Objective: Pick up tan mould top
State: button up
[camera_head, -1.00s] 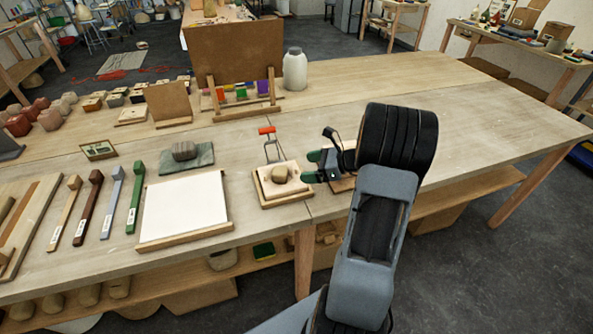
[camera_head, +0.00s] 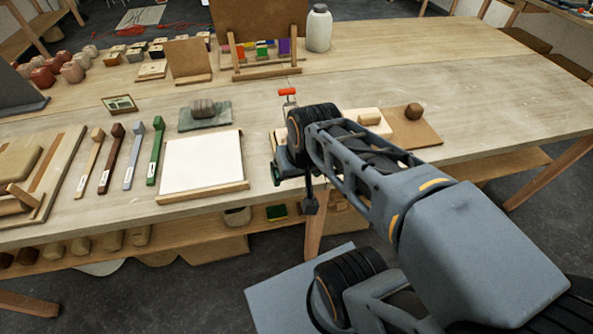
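My gripper (camera_head: 279,168) hangs at the table's front edge, just right of the white sheet. One green fingertip shows; the other is hidden, so its opening cannot be told. The pale mould with a tan knobbed top, in front of the red-handled clamp (camera_head: 287,92), is now mostly hidden behind my wrist. Another pale block with a tan knob (camera_head: 370,116) shows behind my arm, partly covered. I cannot tell which is the tan mould top.
A brown ball (camera_head: 413,111) sits on a tan board (camera_head: 424,135) to the right. The white sheet (camera_head: 201,161), a grey cloth with a stone (camera_head: 204,108) and several coloured-handled tools lie left. The table's right side is clear.

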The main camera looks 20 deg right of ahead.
aim_at(372, 117)
jog(key=z, duration=0.15)
jog(key=k, duration=0.15)
jog(key=z, duration=2.6)
jog(key=i, duration=1.35)
jog(key=u, duration=0.65)
